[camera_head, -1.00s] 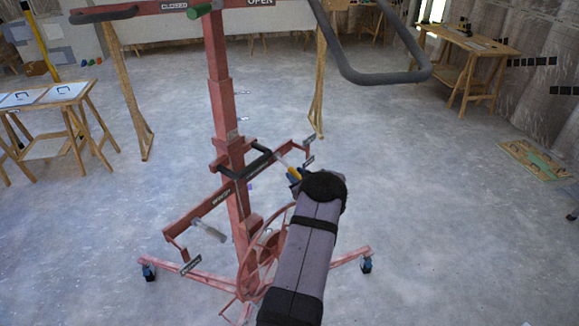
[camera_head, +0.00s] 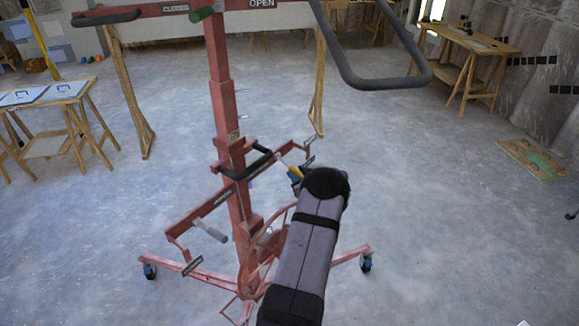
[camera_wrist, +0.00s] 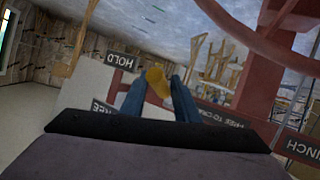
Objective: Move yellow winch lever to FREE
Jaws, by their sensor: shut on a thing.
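The yellow winch lever (camera_wrist: 157,82) has its rounded yellow end between the two blue fingers of my gripper (camera_wrist: 158,100) in the wrist view. The fingers are shut on it. A HOLD label (camera_wrist: 122,60) shows above and left of the grip, and a FREE label (camera_wrist: 103,108) is lower left, partly hidden by my gripper. In the head view, the yellow lever (camera_head: 297,171) shows as a small patch at the right of the red lift's mast. My gripper (camera_head: 295,180) is there too, mostly hidden behind my wrist.
The red panel lift (camera_head: 226,120) stands on casters in front of me. A black handle (camera_head: 246,165) and a grey-gripped crank (camera_head: 210,230) are left of my gripper. A dark bar loop (camera_head: 375,80) hangs above right.

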